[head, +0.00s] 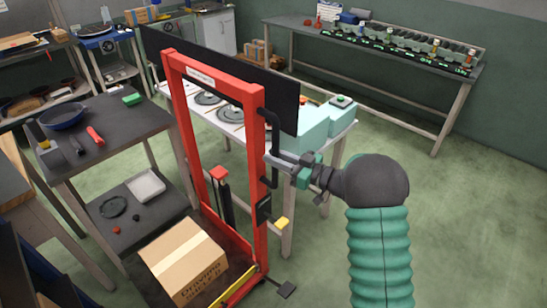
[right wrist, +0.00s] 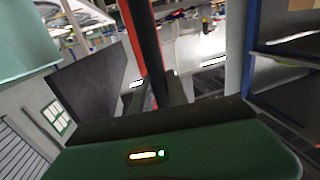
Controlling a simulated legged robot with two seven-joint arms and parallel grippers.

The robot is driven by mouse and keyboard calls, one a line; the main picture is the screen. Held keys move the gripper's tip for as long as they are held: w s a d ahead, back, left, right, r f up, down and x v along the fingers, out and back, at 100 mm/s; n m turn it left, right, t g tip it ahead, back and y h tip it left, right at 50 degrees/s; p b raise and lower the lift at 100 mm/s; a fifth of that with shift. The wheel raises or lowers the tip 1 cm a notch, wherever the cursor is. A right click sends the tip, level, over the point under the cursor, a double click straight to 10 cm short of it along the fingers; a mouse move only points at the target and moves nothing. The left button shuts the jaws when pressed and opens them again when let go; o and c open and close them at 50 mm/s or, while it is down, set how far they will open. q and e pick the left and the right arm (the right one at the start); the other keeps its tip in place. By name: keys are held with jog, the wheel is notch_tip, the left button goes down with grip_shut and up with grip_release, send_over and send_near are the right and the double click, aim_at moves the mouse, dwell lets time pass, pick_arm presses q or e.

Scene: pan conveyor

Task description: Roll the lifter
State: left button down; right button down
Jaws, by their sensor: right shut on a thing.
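The red lifter (head: 258,190) stands upright in the middle of the head view, with a black handle (head: 274,126) on its right post. A taped cardboard box (head: 176,262) rests low at the lifter's base. My right gripper (head: 273,160) reaches in from the right and is shut on the handle. In the right wrist view, the dark handle (right wrist: 148,45) runs down between the fingers, with the red post (right wrist: 131,38) just beside it. The fingertips are partly hidden there. My left gripper is not in view.
A dark table (head: 110,135) with a blue pan (head: 63,116) stands left of the lifter. A white table (head: 230,122) with dark round plates is close behind it. A long bench (head: 345,52) lines the back wall. Green floor (head: 460,220) is open at the right.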

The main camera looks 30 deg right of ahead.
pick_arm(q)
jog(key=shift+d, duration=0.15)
pick_arm(e)
jog(key=shift+d+r, duration=0.1)
jog(key=shift+d, duration=0.15)
jog(key=c, duration=1.5)
grip_release()
jog(key=shift+c, duration=0.2)
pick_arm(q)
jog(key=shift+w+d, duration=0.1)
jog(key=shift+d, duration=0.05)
pick_arm(e)
jog(key=shift+o, duration=1.2)
jog(key=shift+w+d, duration=0.1)
jog(key=shift+d, duration=0.05)
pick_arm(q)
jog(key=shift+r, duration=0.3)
pick_arm(e)
jog(key=v, duration=1.7)
jog(key=shift+f, duration=0.25)
pick_arm(q)
jog(key=shift+p, duration=0.3)
pick_arm(e)
jog(key=shift+w, duration=0.15)
